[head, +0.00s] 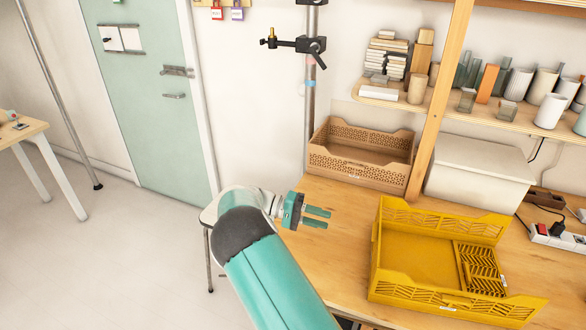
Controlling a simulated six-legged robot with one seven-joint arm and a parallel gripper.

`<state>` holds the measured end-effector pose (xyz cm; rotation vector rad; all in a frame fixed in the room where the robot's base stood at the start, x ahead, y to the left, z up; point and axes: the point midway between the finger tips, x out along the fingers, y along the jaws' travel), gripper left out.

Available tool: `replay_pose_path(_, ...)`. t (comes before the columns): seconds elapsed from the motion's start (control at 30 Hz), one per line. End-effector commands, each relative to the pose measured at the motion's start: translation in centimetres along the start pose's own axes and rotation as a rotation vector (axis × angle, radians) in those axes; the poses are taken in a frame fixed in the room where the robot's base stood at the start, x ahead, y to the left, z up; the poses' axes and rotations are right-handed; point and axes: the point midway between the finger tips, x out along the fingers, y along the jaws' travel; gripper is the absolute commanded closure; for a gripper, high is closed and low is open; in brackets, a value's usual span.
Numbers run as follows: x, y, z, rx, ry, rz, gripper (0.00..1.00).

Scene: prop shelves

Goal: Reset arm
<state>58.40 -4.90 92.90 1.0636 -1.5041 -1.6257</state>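My gripper (316,218) is at the end of my teal arm, near the middle of the head view. Its two teal fingers point right and are apart, with nothing visible between them. It is above the left edge of the wooden table (335,264), to the left of the yellow crate. I cannot tell its exact height above the table.
A yellow crate (390,280) stands on the table at right, and a tan crate (325,158) stands behind. A white box (478,172) is at the back right. A shelf (455,112) holds vases and books. A metal pole (310,100) rises behind.

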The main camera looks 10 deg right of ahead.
Motion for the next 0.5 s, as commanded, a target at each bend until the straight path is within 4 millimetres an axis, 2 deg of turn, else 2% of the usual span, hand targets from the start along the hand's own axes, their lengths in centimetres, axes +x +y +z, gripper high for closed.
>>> replay_pose_path(0.17,0.6,0.9,0.2,-0.017,-0.014,-0.048,0.69)
replay_pose_path(0.33,2.5,3.5,1.2,-0.077,-0.045,-0.223,0.69)
replay_pose_path(0.5,4.2,6.2,3.2,-0.145,-0.051,-0.446,0.69)
